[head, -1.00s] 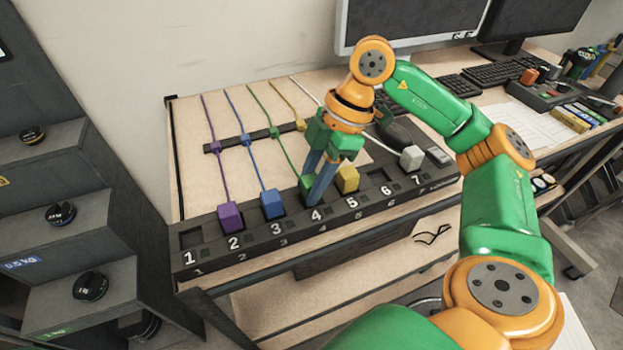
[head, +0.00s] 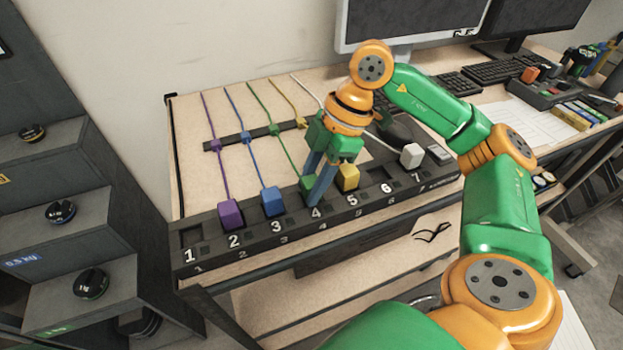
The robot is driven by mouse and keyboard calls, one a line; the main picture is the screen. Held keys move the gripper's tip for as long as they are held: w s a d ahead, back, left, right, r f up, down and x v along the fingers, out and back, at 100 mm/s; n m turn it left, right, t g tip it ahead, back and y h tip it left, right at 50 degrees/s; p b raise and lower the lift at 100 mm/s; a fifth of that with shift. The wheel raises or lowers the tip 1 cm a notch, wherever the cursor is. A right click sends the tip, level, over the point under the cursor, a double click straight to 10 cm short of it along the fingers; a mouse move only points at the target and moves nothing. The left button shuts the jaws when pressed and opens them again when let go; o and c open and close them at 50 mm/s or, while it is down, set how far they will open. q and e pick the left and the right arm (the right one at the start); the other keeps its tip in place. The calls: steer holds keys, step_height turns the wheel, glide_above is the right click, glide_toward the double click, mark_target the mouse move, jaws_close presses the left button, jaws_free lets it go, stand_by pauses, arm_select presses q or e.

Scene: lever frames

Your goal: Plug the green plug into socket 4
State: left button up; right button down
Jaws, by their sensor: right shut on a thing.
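The green plug (head: 307,183) is at socket 4 on the dark socket strip (head: 334,212), at the end of a green cable (head: 286,151). My right gripper (head: 313,187) points down from above with its blue-grey fingers shut on the green plug. The fingers hide part of the plug and most of socket 4, so I cannot tell how deep the plug sits. The label 4 (head: 316,212) shows just in front. My left gripper is not in view.
A purple plug (head: 231,214) stands at socket 2, a blue plug (head: 272,202) at socket 3, a yellow plug (head: 347,177) at socket 5 and a white plug (head: 411,155) at socket 7. Sockets 1 and 6 look empty. A monitor (head: 410,22) stands behind.

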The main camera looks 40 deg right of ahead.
steer(key=shift+c, duration=0.2)
jaws_free()
stand_by(0.3)
step_height(320, 180, up, 7)
steer(key=p, duration=0.7)
steer(key=shift+r+p, duration=0.1)
steer(key=shift+p, duration=0.2)
